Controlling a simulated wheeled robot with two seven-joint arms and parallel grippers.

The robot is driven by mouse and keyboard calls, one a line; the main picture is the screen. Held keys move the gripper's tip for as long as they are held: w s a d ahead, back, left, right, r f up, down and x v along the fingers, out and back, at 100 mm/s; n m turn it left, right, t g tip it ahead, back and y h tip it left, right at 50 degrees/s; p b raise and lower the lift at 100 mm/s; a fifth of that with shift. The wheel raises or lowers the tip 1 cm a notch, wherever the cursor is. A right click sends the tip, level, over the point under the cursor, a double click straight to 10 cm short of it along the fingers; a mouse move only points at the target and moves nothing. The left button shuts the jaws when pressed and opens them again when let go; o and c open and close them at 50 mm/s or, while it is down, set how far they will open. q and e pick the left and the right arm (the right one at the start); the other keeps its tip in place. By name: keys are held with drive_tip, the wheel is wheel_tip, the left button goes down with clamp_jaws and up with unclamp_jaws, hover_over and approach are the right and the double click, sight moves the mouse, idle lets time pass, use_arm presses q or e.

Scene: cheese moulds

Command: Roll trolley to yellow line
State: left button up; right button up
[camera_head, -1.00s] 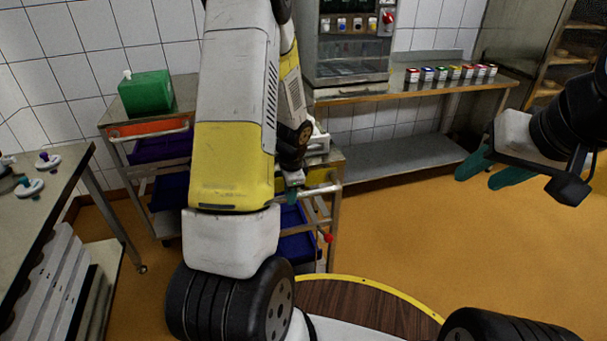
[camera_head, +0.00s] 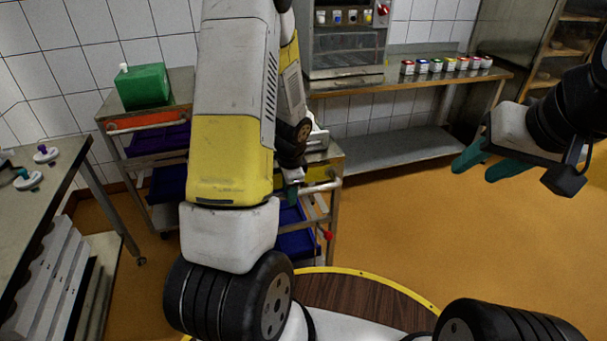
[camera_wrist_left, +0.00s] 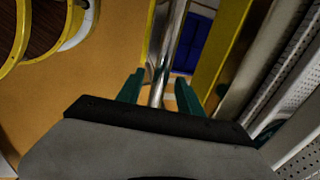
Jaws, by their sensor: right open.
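A metal trolley (camera_head: 336,170) with a yellow front panel, blue crates (camera_head: 297,243) and a pale handle bar (camera_head: 325,187) stands beyond my left arm, which hides much of it. My left gripper (camera_head: 291,190) is at this handle. In the left wrist view the bar (camera_wrist_left: 158,92) runs between the two green fingers of the gripper (camera_wrist_left: 160,82), with a gap showing on each side. My right gripper (camera_head: 480,165) is open and empty over the floor at right.
A trolley with an orange panel (camera_head: 150,122), purple crates and a green box (camera_head: 142,87) stands at left. A work table (camera_head: 50,190) is at near left. A bench (camera_head: 425,80) with small coloured pots lines the back wall. The orange floor (camera_head: 420,215) at right is clear.

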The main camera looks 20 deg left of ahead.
use_arm(q)
drive_tip(key=shift+r, duration=0.1)
wheel_tip(320, 180, up, 7)
drive_tip(key=s, duration=0.1)
drive_tip(key=shift+d+r, duration=0.2)
drive_tip(key=shift+d, duration=0.2)
drive_tip(key=shift+s, duration=0.1)
